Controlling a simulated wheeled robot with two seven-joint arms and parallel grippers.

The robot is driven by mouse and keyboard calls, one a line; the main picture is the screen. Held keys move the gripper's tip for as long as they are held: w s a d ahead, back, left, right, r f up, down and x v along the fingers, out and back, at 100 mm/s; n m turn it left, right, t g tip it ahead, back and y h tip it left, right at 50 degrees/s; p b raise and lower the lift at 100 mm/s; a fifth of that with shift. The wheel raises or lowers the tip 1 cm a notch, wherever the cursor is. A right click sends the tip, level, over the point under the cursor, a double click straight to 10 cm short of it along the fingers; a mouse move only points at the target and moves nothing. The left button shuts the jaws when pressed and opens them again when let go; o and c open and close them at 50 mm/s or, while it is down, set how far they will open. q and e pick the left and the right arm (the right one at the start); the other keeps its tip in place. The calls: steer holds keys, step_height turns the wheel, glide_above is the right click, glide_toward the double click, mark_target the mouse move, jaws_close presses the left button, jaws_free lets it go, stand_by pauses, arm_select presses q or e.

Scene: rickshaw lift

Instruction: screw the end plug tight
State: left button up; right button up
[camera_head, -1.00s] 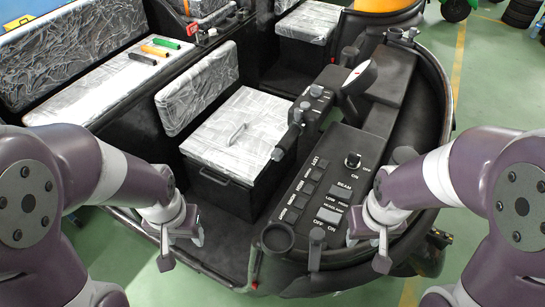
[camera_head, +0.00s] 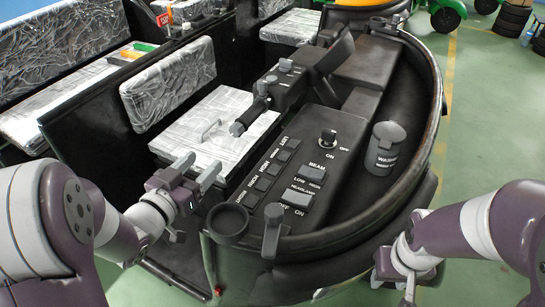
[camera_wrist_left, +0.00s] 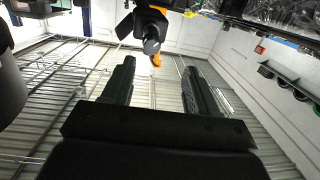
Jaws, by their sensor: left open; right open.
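The end plug appears to be the grey round tip (camera_head: 237,128) of the black handlebar grip (camera_head: 256,108), over the front seat; how tight it sits I cannot tell. My left gripper (camera_head: 200,167) is open and empty, below and left of the tip, apart from it. In the left wrist view the grip's round end (camera_wrist_left: 151,46) shows beyond and between my two open fingers (camera_wrist_left: 160,85). My right gripper (camera_head: 395,288) is open at the lower right, outside the vehicle's rim, partly cut off by the frame.
The switch panel (camera_head: 285,180) and a round black cup (camera_head: 228,222) lie right of my left gripper. The silver-wrapped seat (camera_head: 220,118) has a small raised handle (camera_head: 208,130). Green floor (camera_head: 490,130) is clear there.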

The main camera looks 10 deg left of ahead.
mark_target(234, 132)
arm_select(q)
steer(key=shift+t+h, duration=0.3)
steer(key=shift+h, duration=0.1)
steer(key=x, duration=0.8)
steer(key=p+x, duration=0.1)
steer(key=x, duration=0.3)
steer(key=shift+s+d+r, duration=0.2)
steer(key=shift+d+r, duration=0.05)
steer(key=shift+d, duration=0.05)
steer(key=c, duration=1.1)
